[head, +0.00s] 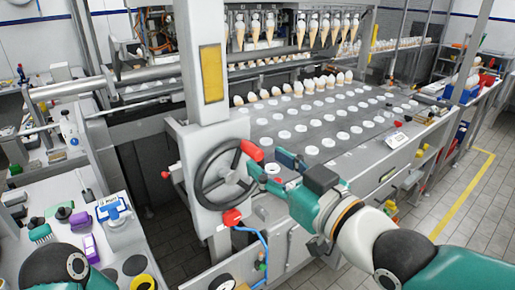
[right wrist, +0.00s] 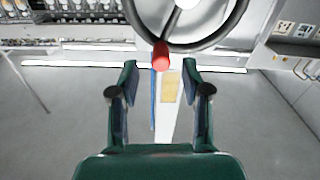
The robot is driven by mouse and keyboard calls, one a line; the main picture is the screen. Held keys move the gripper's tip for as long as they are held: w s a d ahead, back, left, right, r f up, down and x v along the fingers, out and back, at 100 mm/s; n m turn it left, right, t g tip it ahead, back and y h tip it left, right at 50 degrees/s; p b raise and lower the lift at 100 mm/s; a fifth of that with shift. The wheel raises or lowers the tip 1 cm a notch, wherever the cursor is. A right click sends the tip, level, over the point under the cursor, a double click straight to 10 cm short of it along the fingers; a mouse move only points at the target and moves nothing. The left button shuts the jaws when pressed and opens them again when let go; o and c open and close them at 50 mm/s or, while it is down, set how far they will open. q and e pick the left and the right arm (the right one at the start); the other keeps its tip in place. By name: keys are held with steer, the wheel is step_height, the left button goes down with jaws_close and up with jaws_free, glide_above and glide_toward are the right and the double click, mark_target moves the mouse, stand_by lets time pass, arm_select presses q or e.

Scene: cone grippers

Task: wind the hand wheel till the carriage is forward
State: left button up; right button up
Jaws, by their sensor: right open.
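The hand wheel (head: 223,174) is a dark ring with spokes on the front of a grey machine post. Its red handle (head: 252,150) sticks out at the wheel's upper right. In the right wrist view the wheel (right wrist: 210,38) is at the top, and the red handle (right wrist: 161,56) points down between and beyond my fingertips. My right gripper (head: 272,166) is open just right of the wheel, close to the handle; its fingers (right wrist: 161,80) are apart with nothing between them. My left gripper is not in view. Which part is the carriage, I cannot tell; rows of cones (head: 264,27) hang at the back.
A perforated conveyor bed (head: 330,135) with a row of upright cones (head: 300,88) lies behind my right arm. A red knob (head: 231,217) sits below the wheel. A side table (head: 75,190) with bottles and brushes stands at the left. Tiled floor (head: 470,215) is clear at the right.

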mark_target(260, 157)
steer(key=p+x, duration=0.1)
steer(key=x, duration=0.4)
steer(key=shift+s, duration=0.1)
jaws_close()
